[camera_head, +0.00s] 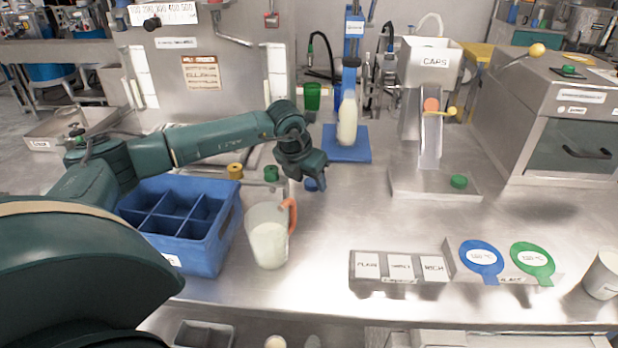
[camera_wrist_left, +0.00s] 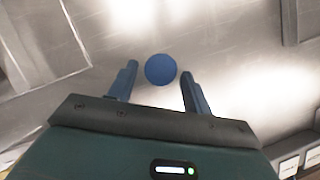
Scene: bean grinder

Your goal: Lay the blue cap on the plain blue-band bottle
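The blue cap (camera_head: 311,185) lies on the steel counter under my left gripper. In the left wrist view the round blue cap (camera_wrist_left: 160,69) shows between the two fingertips, with gaps at both sides. My left gripper (camera_head: 316,182) is open, and it also shows in the left wrist view (camera_wrist_left: 159,78). A pale, milky bottle (camera_head: 347,122) stands upright on a blue pad (camera_head: 346,152) behind and right of the gripper. A blue part is just above its neck; I cannot make out a band on it. My right gripper is not in view.
A pitcher (camera_head: 268,243) with an orange handle stands close in front of my left gripper. A divided blue crate (camera_head: 205,245) is at left. A green cap (camera_head: 271,173) and a yellow cap (camera_head: 235,171) lie nearby. The cap dispenser (camera_head: 430,150) stands at right. The middle counter is clear.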

